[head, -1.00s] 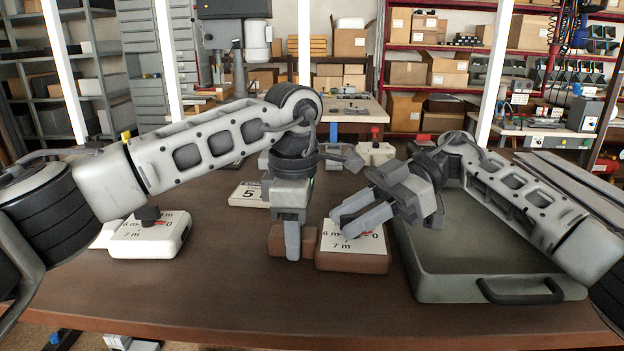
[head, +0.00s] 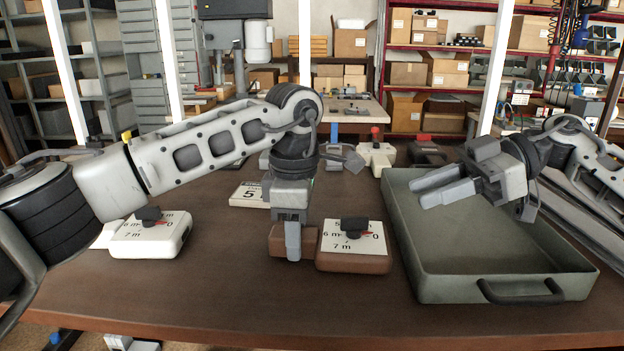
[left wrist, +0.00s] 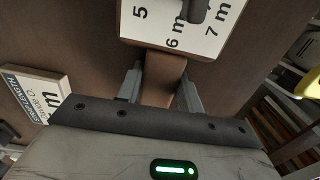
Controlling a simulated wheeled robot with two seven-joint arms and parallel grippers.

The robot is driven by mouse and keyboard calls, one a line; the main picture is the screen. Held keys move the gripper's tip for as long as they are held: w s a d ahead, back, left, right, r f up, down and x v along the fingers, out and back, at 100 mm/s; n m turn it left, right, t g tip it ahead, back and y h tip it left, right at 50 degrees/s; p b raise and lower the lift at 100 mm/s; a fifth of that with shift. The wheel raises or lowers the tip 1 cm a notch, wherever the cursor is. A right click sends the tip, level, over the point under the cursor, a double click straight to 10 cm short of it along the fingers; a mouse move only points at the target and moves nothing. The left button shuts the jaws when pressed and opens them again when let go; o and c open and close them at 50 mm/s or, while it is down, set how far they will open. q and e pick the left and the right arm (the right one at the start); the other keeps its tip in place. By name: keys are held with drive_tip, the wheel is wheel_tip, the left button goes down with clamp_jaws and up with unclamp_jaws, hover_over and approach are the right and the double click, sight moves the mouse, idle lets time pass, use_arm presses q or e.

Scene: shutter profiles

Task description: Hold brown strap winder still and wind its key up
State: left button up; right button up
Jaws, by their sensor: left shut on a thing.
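The brown strap winder (head: 352,262) stands on the table in the middle of the head view. Its white dial face shows a red pointer near the 0, and its black key (head: 353,226) stands up from the dial. My left gripper (head: 293,245) is shut on the brown block at the winder's left side; in the left wrist view this block (left wrist: 163,78) lies between the two fingers. The dial is partly cut off there. My right gripper (head: 428,190) is open and empty, up and to the right of the winder, above the tray.
A grey-green tray (head: 420,285) with a dark handle stands right of the winder. A white winder (head: 150,240) with a black key sits at the left. A white card with a 5 (head: 248,195) lies behind my left gripper. The table in front is clear.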

drive_tip(key=s+a+r+n+g+y, duration=0.2)
drive_tip(key=s+a+r+n+g, duration=0.1)
drive_tip(key=s+a, duration=0.25)
drive_tip(key=s+a+r+n+g+y, duration=0.1)
drive_tip(key=s+a+r+n+g, duration=0.1)
drive_tip(key=s+a+n+g, duration=0.25)
drive_tip(key=s+a+r+n+g, duration=0.2)
drive_tip(key=s+g, duration=0.3)
drive_tip(key=s, duration=0.3)
drive_tip(key=s+a+r+n+g, duration=0.2)
drive_tip(key=s+a+r+g, duration=0.2)
drive_tip(key=s, duration=0.3)
drive_tip(key=shift+s+r+g, duration=0.4)
drive_tip(key=shift+r+g, duration=0.05)
drive_tip(key=shift+r, duration=0.25)
drive_tip(key=m+t+h, duration=0.3)
drive_tip(key=m+t, duration=0.9)
drive_tip(key=t, duration=0.5)
approach(356, 216)
drive_tip(key=shift+n, duration=0.25)
drive_tip(key=x, duration=1)
